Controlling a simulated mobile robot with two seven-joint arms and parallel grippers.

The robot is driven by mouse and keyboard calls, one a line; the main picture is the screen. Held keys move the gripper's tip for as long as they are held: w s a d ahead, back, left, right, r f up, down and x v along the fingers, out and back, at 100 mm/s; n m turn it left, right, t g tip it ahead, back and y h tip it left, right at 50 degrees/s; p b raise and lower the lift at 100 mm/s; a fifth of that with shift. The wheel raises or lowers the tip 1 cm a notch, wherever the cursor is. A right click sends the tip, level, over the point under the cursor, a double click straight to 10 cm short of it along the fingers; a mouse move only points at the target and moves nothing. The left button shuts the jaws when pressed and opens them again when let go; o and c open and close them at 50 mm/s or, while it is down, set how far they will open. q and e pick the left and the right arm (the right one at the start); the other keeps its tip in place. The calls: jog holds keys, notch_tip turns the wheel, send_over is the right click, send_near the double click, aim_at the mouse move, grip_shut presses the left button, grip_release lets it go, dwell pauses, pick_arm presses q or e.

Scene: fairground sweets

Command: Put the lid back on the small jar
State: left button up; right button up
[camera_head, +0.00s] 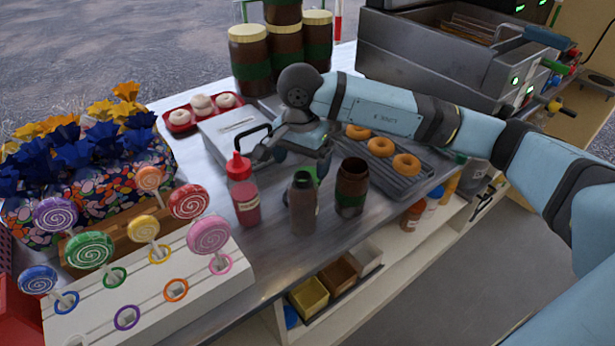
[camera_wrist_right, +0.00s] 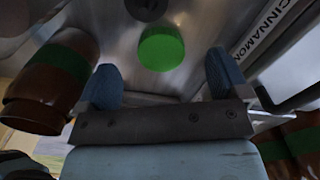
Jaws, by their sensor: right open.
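The small jar (camera_head: 351,190) is brown with a green band and stands upright, its mouth open, near the table's front edge. It also shows at the left of the right wrist view (camera_wrist_right: 62,80). A green round lid (camera_wrist_right: 161,48) lies on the steel table, just beyond and between my open fingertips in that view. In the head view only a bit of the lid (camera_head: 320,172) shows behind the bottles. My right gripper (camera_head: 303,160) is open and empty, pointing down over the table behind the jar. My left gripper is out of view.
A red sauce bottle (camera_head: 244,195) and a brown bottle (camera_head: 303,206) stand close in front of my right gripper. A steel box (camera_head: 225,130) marked cinnamon is beside it. A donut tray (camera_head: 405,180) lies right of it. Large lidded jars (camera_head: 248,58) stand behind.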

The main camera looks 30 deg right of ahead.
jog(key=shift+f, duration=0.1)
jog(key=f, duration=0.2)
jog(key=d+f, duration=0.1)
jog(key=f, duration=0.2)
jog(key=shift+w+b, duration=0.15)
jog(key=shift+b, duration=0.25)
jog(key=c, duration=1)
